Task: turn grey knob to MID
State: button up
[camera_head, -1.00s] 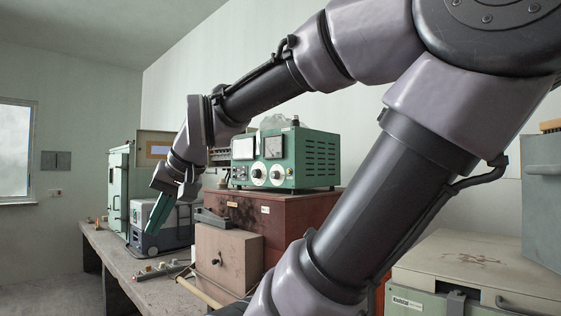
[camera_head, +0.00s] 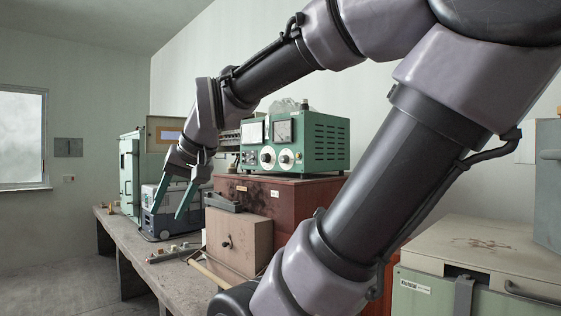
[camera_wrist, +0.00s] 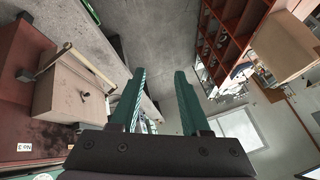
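A green instrument box (camera_head: 318,143) stands on a reddish-brown cabinet and has two meters on its front. Below the meters are two round dials with pale plates, a left knob (camera_head: 267,158) and a right knob (camera_head: 286,160). They are too small for me to tell which is grey, and I cannot read their marks or settings. My gripper (camera_head: 179,204) is left of the instrument and lower than its front, with its teal fingers pointing down. The wrist view shows my gripper (camera_wrist: 158,85) with its fingers apart and nothing between them.
The reddish-brown cabinet (camera_head: 300,200) carries the instrument. A tan box (camera_head: 238,243) with a small dark handle stands before it on the concrete bench (camera_head: 165,270). A blue-grey case (camera_head: 160,215) is close to my gripper. Small loose parts (camera_head: 170,253) lie on the bench.

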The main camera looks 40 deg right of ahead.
jog(key=shift+o, duration=0.8)
jog(key=w+d+f+n+g+h, duration=0.2)
jog(key=w+d+g+h, duration=0.1)
jog(key=d, duration=0.6)
jog(key=shift+d+h, duration=0.4)
jog(key=shift+h, duration=0.1)
jog(key=n+g+h, duration=0.3)
jog(key=n+h, duration=0.6)
jog(key=h, duration=0.7)
send_near(282, 159)
jog(key=d, duration=0.8)
jog(key=shift+w+d+r, duration=0.1)
jog(key=shift+w+r, duration=0.05)
jog(key=shift+w, duration=0.15)
grip_shut()
